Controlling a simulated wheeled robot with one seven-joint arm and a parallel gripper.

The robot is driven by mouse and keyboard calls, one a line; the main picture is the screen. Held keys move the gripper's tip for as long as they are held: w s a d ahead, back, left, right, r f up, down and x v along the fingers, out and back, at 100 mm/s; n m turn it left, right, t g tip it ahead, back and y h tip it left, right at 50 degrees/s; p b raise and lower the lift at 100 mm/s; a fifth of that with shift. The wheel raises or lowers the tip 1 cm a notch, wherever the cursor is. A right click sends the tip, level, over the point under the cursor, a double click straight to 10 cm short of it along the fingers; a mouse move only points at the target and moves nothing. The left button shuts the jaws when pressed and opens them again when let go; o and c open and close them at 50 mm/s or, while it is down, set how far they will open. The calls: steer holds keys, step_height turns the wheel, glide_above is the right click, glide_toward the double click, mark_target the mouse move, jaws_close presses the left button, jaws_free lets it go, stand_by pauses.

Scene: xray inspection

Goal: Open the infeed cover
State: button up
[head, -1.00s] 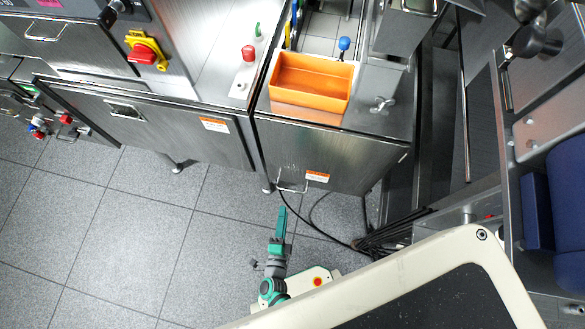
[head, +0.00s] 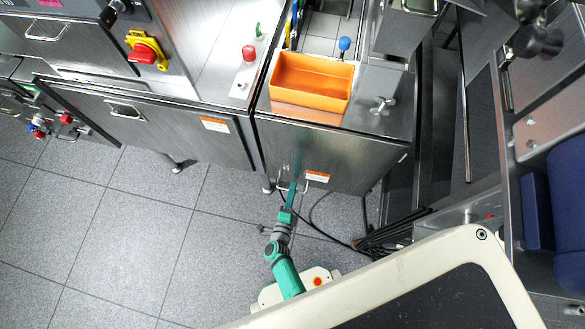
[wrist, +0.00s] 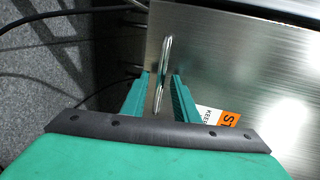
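The infeed cover (head: 345,152) is a brushed-metal panel below the orange bin, and it looks shut. It also fills the right of the wrist view (wrist: 240,65). Its wire handle (wrist: 166,58) is near the lower edge, beside an orange and white label (head: 317,176). My green gripper (head: 292,188) is at the handle in the head view. In the wrist view my gripper (wrist: 161,78) is open, with one finger on each side of the handle bar. Gaps show between the bar and the fingers.
An orange bin (head: 311,82) stands on top of the machine above the cover. Black cables (head: 325,228) run over the floor to the right of my arm. A neighbouring metal panel (head: 165,128) is at the left. The tiled floor (head: 130,230) at the left is clear.

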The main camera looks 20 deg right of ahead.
steer(key=shift+w+d+f, duration=0.1)
steer(key=shift+w+d, duration=0.1)
steer(key=shift+w, duration=0.15)
jaws_close()
steer(key=shift+s, duration=0.15)
